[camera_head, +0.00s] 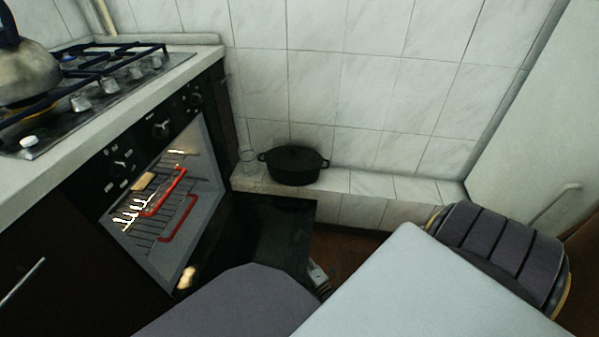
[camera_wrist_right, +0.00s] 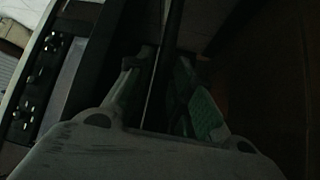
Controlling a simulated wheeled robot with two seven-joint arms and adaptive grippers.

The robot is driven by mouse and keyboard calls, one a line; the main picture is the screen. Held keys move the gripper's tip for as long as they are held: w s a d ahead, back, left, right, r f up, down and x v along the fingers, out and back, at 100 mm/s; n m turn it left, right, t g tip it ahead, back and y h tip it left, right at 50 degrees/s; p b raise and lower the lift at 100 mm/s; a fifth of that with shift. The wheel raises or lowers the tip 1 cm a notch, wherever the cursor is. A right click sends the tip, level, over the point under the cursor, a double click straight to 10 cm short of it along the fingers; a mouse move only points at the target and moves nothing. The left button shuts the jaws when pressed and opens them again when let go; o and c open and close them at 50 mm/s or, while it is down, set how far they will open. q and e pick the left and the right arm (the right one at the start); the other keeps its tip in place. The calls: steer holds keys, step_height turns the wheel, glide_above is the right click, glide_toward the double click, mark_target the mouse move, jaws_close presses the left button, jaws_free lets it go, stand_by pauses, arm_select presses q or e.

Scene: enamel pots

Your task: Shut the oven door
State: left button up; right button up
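The oven (camera_head: 165,205) is at the left in the head view, its cavity open. Its dark oven door (camera_head: 268,228) is swung down and sticks out to the right of the cavity. My right gripper (camera_head: 319,279) shows only in part in the head view, by the door's outer right edge. In the right wrist view, the fingers of my right gripper (camera_wrist_right: 168,95) stand apart, with green pads. A dark edge, apparently the door's, runs between or behind them; I cannot tell whether they touch it. My left gripper is not in view.
A stove top (camera_head: 85,90) with a kettle (camera_head: 28,75) sits above the oven. Wire racks and red loops (camera_head: 175,205) show inside the cavity. A black pot (camera_head: 293,166) and a glass (camera_head: 249,162) stand on the tiled ledge (camera_head: 372,184) behind the door.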

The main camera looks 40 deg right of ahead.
jaws_close()
steer(key=shift+r+p, duration=0.2)
steer(key=shift+p, duration=0.1)
